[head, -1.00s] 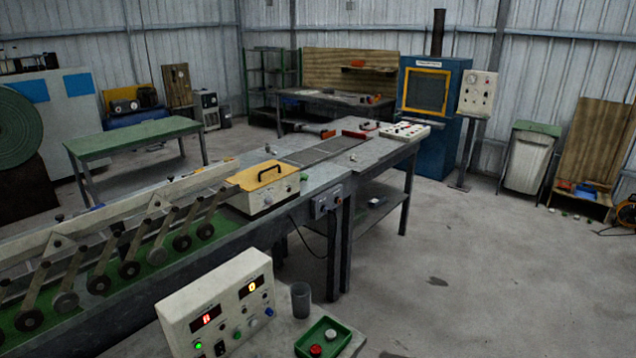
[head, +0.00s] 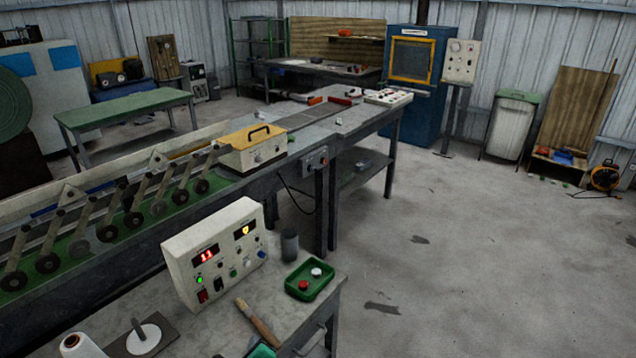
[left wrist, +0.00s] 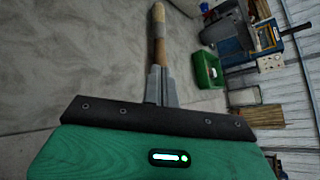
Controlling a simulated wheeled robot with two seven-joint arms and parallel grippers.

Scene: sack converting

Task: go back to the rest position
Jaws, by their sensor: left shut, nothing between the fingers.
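My left gripper (head: 242,303) shows at the bottom of the head view, over the near bench. Its slim wood-coloured fingers are together and point up-left, with part of its green body below. In the left wrist view, the left gripper (left wrist: 158,10) has a green body, a dark bolted bar and grey finger mounts. Its fingers are closed with no object held. Most of the left arm is hidden below the head view. My right gripper is in neither view.
The near bench (head: 222,322) holds a control box (head: 215,252), a dark cup (head: 290,246), a green tray (head: 325,288) with a red and a white cap, a white cone (head: 82,346) and a white disc (head: 143,339). Open floor (head: 460,280) lies right.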

